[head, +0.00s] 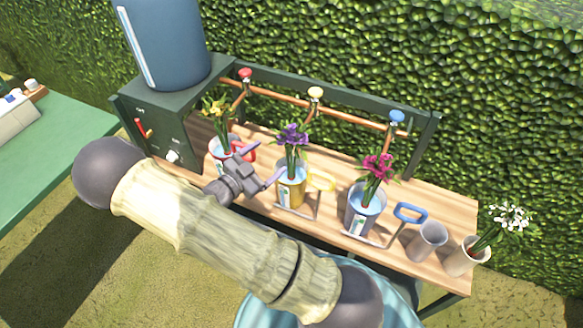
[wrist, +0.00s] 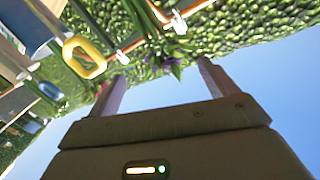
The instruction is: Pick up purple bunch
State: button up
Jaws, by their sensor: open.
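The purple bunch (head: 292,137) has purple blooms on green stems and stands upright in a bucket with a yellow handle (head: 291,190). My gripper (head: 266,164) is open and empty, just left of the purple bunch and its bucket in the head view. In the wrist view the purple blooms (wrist: 158,64) show between and beyond the two fingertips of my gripper (wrist: 162,74). The fingers appear apart from the stems. The yellow handle (wrist: 84,58) shows left of the fingers there.
A red-handled bucket with yellow flowers (head: 214,106) is left, partly behind my gripper. Magenta flowers (head: 377,166) stand in a blue-handled bucket to the right. An empty grey cup (head: 427,241) and a vase with white flowers (head: 465,257) stand farther right. Copper pipes with taps (head: 315,94) run behind.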

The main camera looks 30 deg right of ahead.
aim_at(284, 146)
jog(key=p+x, duration=0.1)
jog(key=x, duration=0.6)
jog(key=shift+d+r, duration=0.1)
jog(key=shift+d, duration=0.05)
jog(key=shift+w+d, duration=0.15)
jog(key=shift+d, duration=0.1)
jog(key=p+x, duration=0.2)
jog(key=x, duration=0.3)
jog(key=shift+w+f, duration=0.15)
jog(key=shift+f, duration=0.05)
jog(key=shift+c, duration=0.3)
jog(key=c, duration=1.5)
jog(key=shift+r, duration=0.1)
